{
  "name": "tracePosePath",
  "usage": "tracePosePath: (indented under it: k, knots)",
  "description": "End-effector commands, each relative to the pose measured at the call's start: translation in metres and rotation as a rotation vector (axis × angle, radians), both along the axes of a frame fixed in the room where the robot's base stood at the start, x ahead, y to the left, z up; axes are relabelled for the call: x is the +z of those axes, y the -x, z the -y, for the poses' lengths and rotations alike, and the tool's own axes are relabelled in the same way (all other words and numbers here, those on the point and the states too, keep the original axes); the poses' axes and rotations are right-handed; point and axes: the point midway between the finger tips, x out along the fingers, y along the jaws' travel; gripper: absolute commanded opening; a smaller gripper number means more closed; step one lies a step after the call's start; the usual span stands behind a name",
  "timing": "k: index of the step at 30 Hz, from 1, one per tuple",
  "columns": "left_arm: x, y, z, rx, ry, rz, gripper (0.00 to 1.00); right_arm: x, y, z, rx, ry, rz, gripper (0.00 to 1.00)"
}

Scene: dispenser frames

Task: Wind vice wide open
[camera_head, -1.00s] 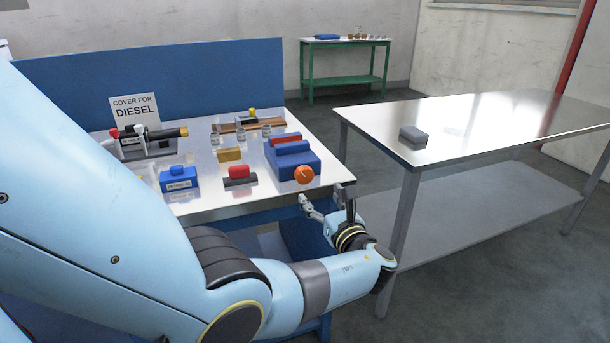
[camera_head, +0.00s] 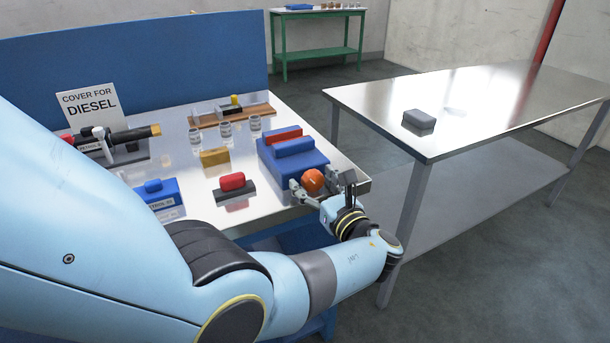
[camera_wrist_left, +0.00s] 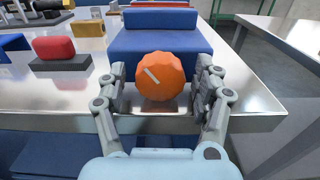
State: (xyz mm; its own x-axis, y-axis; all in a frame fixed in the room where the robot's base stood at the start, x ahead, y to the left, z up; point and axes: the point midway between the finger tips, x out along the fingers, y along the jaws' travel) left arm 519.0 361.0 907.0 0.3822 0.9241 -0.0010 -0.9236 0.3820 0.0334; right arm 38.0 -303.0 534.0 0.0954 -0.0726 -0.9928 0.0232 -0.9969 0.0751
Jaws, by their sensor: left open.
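The vice is a blue block body (camera_head: 291,160) with a blue jaw and a red piece (camera_head: 284,134) on top, at the right front of the bench. Its orange knob (camera_head: 312,181) faces the front edge. In the left wrist view the orange knob (camera_wrist_left: 163,76) has a pale slanted mark, and the blue body (camera_wrist_left: 160,44) is behind it. My left gripper (camera_head: 322,186) is open, with one finger on each side of the knob. In the left wrist view the fingers (camera_wrist_left: 163,88) appear apart from the knob. My right gripper is not in view.
The bench top (camera_head: 275,205) also holds a red-topped block (camera_head: 233,184), a blue block (camera_head: 157,192), a yellow block (camera_head: 215,156), glass jars (camera_head: 226,129) and a sign (camera_head: 90,107). A steel table (camera_head: 470,105) with a grey block (camera_head: 419,121) stands to the right.

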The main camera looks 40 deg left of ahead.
Motion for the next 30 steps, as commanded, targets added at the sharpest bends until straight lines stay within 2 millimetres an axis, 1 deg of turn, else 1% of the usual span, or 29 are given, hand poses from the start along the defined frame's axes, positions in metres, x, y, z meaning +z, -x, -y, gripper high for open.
tracePosePath:
  k: [8, 11, 21, 23, 25, 30]
  knots:
    - [0.000, 0.000, 0.001, 0.000, 0.000, 0.000, 0.68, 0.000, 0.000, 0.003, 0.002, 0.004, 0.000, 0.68]
    - [0.000, 0.000, 0.001, 0.000, 0.000, 0.000, 0.56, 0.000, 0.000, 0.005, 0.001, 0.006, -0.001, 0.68]
    - [0.000, 0.000, 0.001, 0.000, 0.000, 0.000, 0.12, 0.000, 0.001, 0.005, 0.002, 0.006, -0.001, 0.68]
    - [0.000, 0.000, 0.001, 0.000, 0.002, 0.006, 0.12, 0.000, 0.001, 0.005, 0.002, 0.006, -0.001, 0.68]
    - [-0.002, 0.000, 0.001, 0.000, 0.018, 0.043, 0.12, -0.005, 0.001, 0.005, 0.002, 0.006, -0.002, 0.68]
    - [-0.005, 0.000, 0.001, 0.000, 0.100, 0.239, 0.12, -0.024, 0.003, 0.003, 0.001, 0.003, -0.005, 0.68]
